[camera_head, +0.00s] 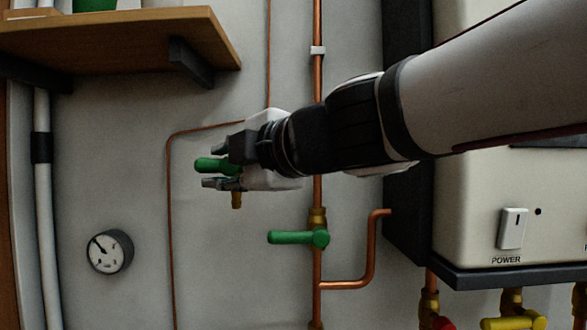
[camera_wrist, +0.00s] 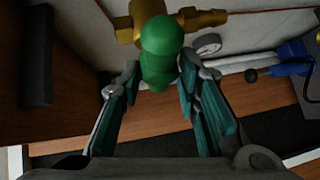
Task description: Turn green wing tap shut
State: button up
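A green tap handle with rounded lobes (camera_head: 208,165), wing-like in shape, sits on a brass body (camera_head: 237,200), part hidden by my gripper in the head view. In the wrist view the green handle (camera_wrist: 161,50) stands in front of its brass fitting (camera_wrist: 205,18). My gripper (camera_head: 212,168) is open around the handle, one finger above and one below it in the head view. In the wrist view the fingertips (camera_wrist: 160,68) lie on either side of the handle, close to it. I cannot tell whether either one touches.
Another green-handled tap (camera_head: 298,237) is on the copper pipe (camera_head: 317,180) below my arm. A wooden shelf (camera_head: 120,35) juts out at upper left. A round gauge (camera_head: 109,251) is on the wall at lower left. A white boiler (camera_head: 500,200) stands at right.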

jog(key=f+v, duration=0.1)
jog(key=v, duration=0.5)
jog(key=shift+s+d+r, duration=0.25)
jog(key=shift+d+r, duration=0.05)
jog(key=shift+r, duration=0.15)
